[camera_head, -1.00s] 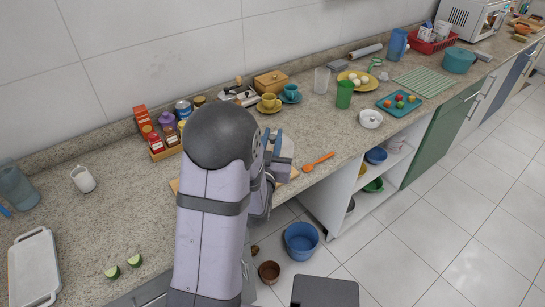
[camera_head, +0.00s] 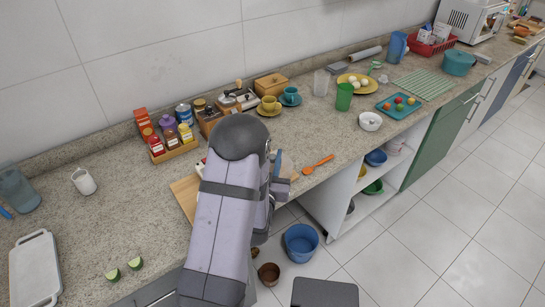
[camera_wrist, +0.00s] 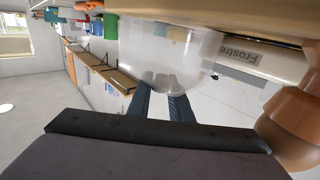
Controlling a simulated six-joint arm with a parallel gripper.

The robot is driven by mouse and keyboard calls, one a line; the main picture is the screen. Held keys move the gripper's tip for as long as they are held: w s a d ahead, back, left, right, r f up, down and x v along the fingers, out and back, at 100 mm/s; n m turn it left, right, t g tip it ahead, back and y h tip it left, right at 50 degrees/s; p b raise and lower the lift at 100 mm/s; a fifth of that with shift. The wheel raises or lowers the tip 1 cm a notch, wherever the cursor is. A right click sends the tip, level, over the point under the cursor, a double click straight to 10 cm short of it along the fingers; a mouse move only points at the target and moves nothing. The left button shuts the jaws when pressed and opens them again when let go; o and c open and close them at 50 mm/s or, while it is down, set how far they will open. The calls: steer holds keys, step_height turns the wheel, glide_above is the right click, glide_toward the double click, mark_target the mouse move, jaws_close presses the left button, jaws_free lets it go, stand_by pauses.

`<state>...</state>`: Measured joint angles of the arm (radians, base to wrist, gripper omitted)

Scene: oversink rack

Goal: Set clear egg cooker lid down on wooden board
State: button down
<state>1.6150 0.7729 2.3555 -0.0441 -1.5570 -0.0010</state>
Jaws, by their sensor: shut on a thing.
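The clear egg cooker lid (camera_wrist: 165,45) is a see-through dome in the wrist view. My gripper (camera_wrist: 163,88) is shut on its near edge, with both dark blue fingers against it. In the head view my arm hides most of the gripper and I cannot make out the lid clearly. I cannot tell whether the lid touches the board.
A spice rack (camera_head: 174,150) stands behind the board. An orange spoon (camera_head: 318,164) lies to the right near the counter edge. Yellow and teal cups (camera_head: 291,94) stand farther back. Two green lime pieces (camera_head: 135,263) lie at the front left.

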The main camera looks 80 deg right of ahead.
steer(key=shift+f, duration=0.2)
steer(key=c, duration=1.6)
jaws_free()
steer(key=shift+r, duration=0.1)
steer(key=shift+r, duration=0.15)
steer(key=shift+a, duration=0.25)
steer(key=a, duration=0.5)
steer(key=shift+r+b, duration=0.1)
steer(key=shift+b, duration=0.2)
steer(key=shift+a+p, duration=0.95)
steer(key=shift+p, duration=0.65)
